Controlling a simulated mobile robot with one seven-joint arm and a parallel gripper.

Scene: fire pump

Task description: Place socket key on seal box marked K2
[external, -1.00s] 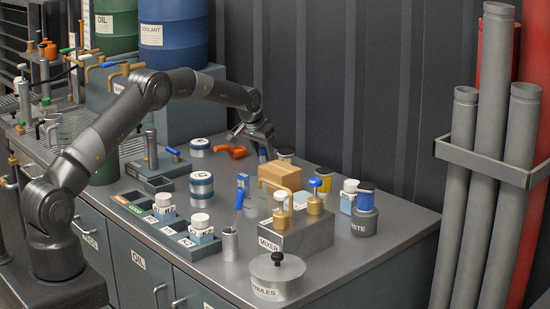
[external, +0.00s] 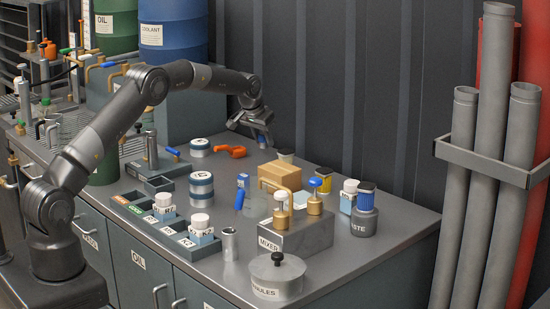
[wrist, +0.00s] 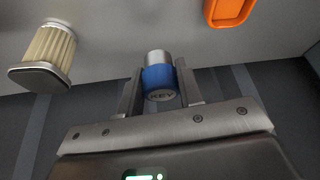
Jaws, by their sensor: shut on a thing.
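My gripper (external: 252,130) is raised over the back of the bench. In the external view the key (external: 262,141) shows as a small blue piece below the fingers. Two round tins with white and dark bands, one at the back (external: 200,150) and a taller one nearer (external: 201,190), stand left of the gripper.
An orange tool (external: 230,151) lies near the back tin; orange also shows in the wrist view (wrist: 230,8). A cardboard box (external: 279,178), the mixer block (external: 295,237) and several jars crowd the right. A divided tray (external: 165,228) lies along the front left.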

